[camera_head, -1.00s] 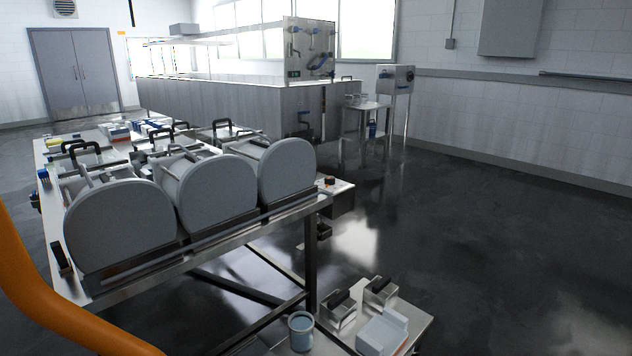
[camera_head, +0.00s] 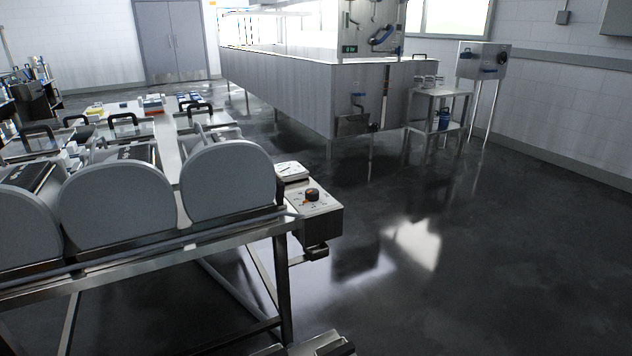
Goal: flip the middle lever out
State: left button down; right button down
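The cheese press table (camera_head: 150,268) stands at the left of the head view. Three rounded grey end plates line its near side: a left one (camera_head: 22,228), cut by the picture edge, a middle one (camera_head: 115,205) and a right one (camera_head: 228,180). Behind them are press parts with black handles (camera_head: 124,120). I cannot tell which part is the middle lever. A control box (camera_head: 318,210) with an orange and black knob is fixed at the table's right end. Neither of my grippers is in view.
A long steel vat (camera_head: 300,92) stands behind the press. A small steel trolley (camera_head: 437,120) and a box on legs (camera_head: 482,62) are to its right. The dark floor (camera_head: 480,260) at the right is clear.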

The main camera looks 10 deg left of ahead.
aim_at(280, 186)
jog(key=i+l, duration=0.15)
jog(key=l, duration=0.25)
jog(key=i+l+u, duration=0.15)
jog(key=l, duration=0.2)
jog(key=i+l, duration=0.2)
jog(key=l, duration=0.2)
jog(key=i+l+u, duration=0.1)
jog(key=l, duration=0.3)
